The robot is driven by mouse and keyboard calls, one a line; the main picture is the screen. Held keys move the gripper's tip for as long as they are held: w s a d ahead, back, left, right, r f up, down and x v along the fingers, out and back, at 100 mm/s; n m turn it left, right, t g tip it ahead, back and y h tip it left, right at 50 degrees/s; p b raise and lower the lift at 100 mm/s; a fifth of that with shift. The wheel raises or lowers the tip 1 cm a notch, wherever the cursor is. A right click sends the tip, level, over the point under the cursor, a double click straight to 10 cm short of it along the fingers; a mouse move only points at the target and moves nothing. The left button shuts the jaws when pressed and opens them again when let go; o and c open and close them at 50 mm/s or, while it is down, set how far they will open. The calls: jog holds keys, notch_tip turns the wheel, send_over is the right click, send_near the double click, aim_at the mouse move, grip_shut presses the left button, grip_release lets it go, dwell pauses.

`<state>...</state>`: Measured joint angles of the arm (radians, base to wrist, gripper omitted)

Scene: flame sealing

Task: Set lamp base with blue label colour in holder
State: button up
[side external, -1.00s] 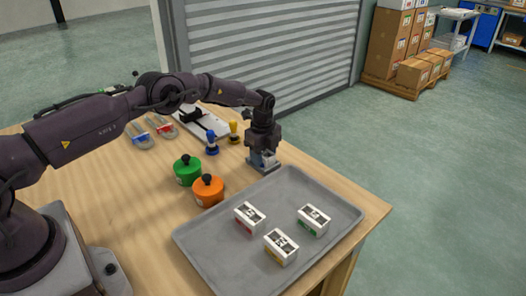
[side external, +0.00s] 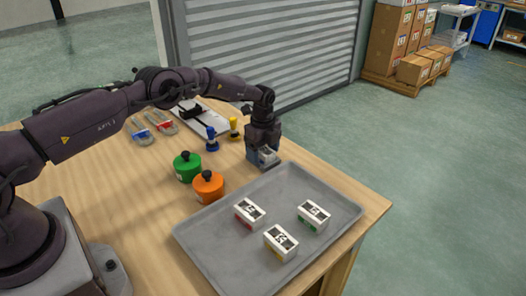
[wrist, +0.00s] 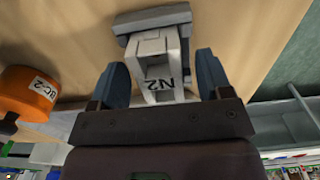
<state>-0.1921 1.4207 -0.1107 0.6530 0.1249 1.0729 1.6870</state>
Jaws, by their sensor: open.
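A white lamp base (wrist: 152,42) marked N2 stands between the two fingers of my gripper (wrist: 155,72) in the wrist view. The fingers are apart, with gaps on both sides of it. A grey holder (wrist: 152,17) shows at the far end of the lamp base, which appears to be seated in it. In the side view my gripper (side external: 264,152) is low over the table just behind the tray, around the lamp base (side external: 267,156). The colour of its label is not clear, and the holder is mostly hidden there.
A grey tray (side external: 215,244) holds three white blocks with red (side external: 249,213), yellow (side external: 281,243) and green (side external: 313,215) labels. Green (side external: 186,170) and orange (side external: 208,189) pots stand left of my gripper. Blue (side external: 211,141) and yellow (side external: 234,130) knobbed tools stand behind.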

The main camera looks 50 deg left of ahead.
notch_tip(320, 180, up, 13)
jog(key=shift+f, duration=0.2)
dwell(0.4)
